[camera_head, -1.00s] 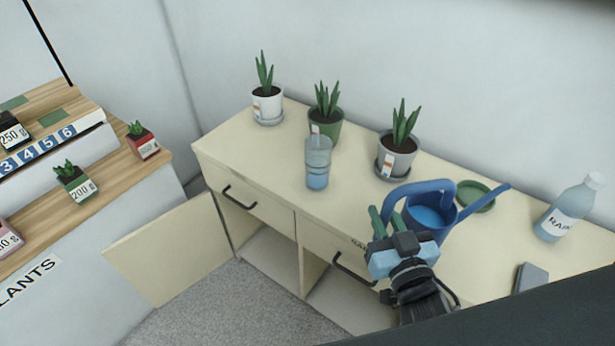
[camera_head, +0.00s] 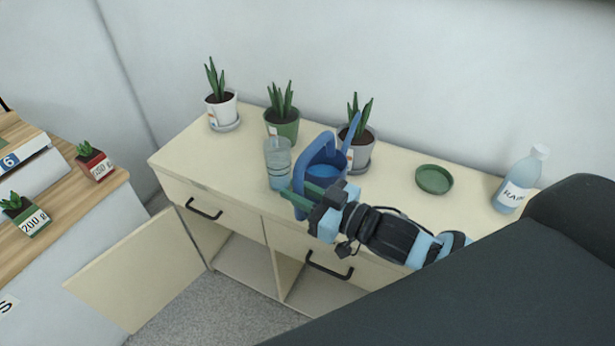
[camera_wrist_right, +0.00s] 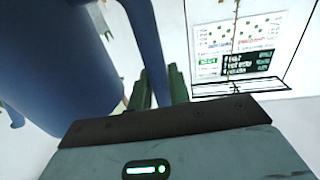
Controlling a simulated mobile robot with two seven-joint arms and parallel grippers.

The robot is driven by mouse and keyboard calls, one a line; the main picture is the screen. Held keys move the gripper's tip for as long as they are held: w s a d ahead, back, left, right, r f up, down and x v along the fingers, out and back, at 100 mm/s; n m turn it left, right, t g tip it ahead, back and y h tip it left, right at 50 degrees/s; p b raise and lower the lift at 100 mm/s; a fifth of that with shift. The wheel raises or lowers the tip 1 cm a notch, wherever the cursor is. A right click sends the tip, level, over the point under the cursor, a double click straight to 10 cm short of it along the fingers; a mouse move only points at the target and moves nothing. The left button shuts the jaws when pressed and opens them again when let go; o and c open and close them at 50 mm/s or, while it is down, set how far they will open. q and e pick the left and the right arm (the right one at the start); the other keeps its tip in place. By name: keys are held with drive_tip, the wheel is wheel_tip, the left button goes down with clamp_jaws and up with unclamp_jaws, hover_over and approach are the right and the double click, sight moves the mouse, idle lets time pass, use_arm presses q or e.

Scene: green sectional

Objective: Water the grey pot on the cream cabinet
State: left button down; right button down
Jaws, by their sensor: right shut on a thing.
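The grey pot (camera_head: 368,153) with a spiky plant stands on the cream cabinet (camera_head: 400,207), rightmost of the three pots and partly hidden by the blue watering can (camera_head: 313,155). My right gripper (camera_head: 302,194) is shut on the can's handle and holds it in front of the grey pot. Water shows inside the can. Its spout points up and back, overlapping the pot in the head view. In the right wrist view, the can (camera_wrist_right: 65,60) fills the left side and its handle passes between the green fingers (camera_wrist_right: 160,88). My left gripper is out of view.
A glass (camera_head: 278,165) stands close left of the can. A green pot (camera_head: 284,127) and a white pot (camera_head: 222,108) are further left. A green saucer (camera_head: 434,180) and a bottle (camera_head: 518,182) stand right. A cabinet door (camera_head: 140,268) hangs open.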

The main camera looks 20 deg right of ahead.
drive_tip(key=w+d, duration=0.1)
drive_tip(key=w+d+n+y, duration=0.1)
drive_tip(key=d, duration=0.1)
drive_tip(key=shift+w+r+g, duration=0.1)
drive_tip(key=shift+r+g, duration=0.3)
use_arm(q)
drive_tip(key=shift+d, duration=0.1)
use_arm(e)
drive_tip(key=shift+f, duration=0.1)
